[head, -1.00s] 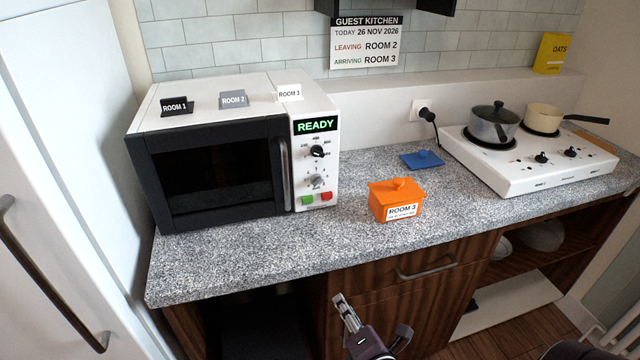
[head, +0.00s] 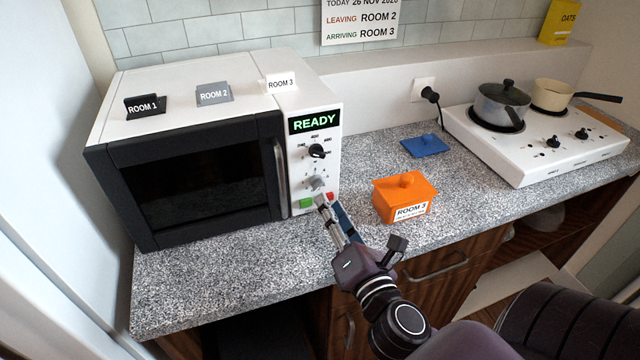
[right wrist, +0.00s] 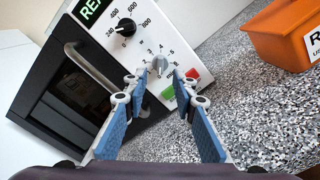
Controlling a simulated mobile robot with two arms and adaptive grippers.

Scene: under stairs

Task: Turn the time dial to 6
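The white and black microwave (head: 195,170) stands at the left of the counter. Its lower grey dial (head: 315,183), with small numbers around it, is on the right-hand panel; in the right wrist view the grey dial (right wrist: 159,63) sits just beyond my fingertips, between their lines. Where its pointer stands is too small to tell surely. My right gripper (head: 329,201) is just below and in front of this dial; in the right wrist view my right gripper (right wrist: 161,78) has its fingers apart and nothing held. Contact is not visible. My left gripper is out of view.
A black upper dial (head: 316,151) and READY display (head: 314,122) are above; green (head: 306,203) and red (head: 330,197) buttons are below. An orange lidded box (head: 404,196) stands right of my gripper. A hob (head: 540,150) with two pots is farther right.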

